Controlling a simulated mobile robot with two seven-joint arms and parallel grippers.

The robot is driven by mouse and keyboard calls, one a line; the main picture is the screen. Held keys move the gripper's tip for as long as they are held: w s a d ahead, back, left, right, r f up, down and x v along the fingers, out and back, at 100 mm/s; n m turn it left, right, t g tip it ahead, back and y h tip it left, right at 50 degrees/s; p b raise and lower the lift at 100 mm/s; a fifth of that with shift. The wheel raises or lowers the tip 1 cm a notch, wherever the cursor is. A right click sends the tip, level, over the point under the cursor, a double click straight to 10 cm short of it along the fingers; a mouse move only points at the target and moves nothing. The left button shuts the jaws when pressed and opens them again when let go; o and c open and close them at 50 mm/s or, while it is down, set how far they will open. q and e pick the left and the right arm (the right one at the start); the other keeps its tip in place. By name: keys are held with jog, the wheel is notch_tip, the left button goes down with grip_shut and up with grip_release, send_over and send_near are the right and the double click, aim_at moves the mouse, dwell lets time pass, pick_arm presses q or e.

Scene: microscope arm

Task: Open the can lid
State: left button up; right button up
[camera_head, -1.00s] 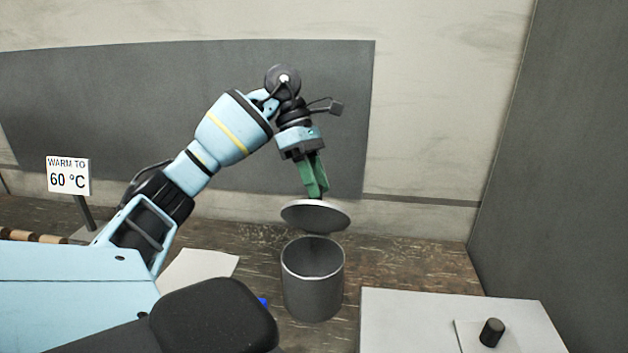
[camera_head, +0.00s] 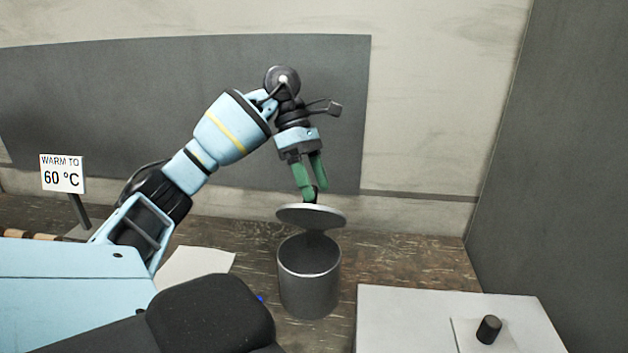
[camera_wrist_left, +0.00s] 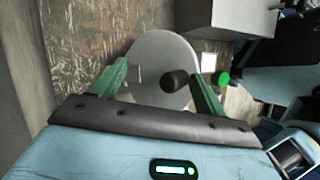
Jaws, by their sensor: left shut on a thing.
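The can (camera_head: 310,288) is a grey metal cylinder standing upright on the brown work surface, with its top open. Its round grey lid (camera_head: 298,216) is above the rim, roughly level, with a gap in between. My left gripper (camera_head: 312,194), with green fingers, points down at the lid and is shut on its dark knob. In the left wrist view, the lid (camera_wrist_left: 150,60) lies beyond the fingers (camera_wrist_left: 157,72); the black knob (camera_wrist_left: 174,80) is close to the right finger, and the left finger looks apart from it. My right gripper is not in view.
A white box (camera_head: 430,315) with a black knob (camera_head: 489,329) stands right of the can. A white sheet (camera_head: 195,264) lies to its left. A "WARM TO 60 °C" sign (camera_head: 62,174) stands at far left. The surface behind and right of the can is clear.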

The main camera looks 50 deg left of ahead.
pick_arm(q)
jog(key=shift+a+f, duration=0.25)
jog(key=shift+f, duration=0.25)
jog(key=shift+c, duration=0.5)
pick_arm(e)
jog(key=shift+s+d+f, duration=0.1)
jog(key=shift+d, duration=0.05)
pick_arm(q)
jog(key=shift+d+r, duration=0.1)
jog(key=shift+r, duration=0.05)
jog(key=shift+c, duration=0.5)
jog(key=w+a+r+p, duration=0.2)
jog(key=w+a+r, duration=0.1)
jog(key=a, duration=0.4)
jog(key=shift+w+a+r, duration=0.25)
jog(key=shift+w+r, duration=0.1)
jog(key=shift+r, duration=0.55)
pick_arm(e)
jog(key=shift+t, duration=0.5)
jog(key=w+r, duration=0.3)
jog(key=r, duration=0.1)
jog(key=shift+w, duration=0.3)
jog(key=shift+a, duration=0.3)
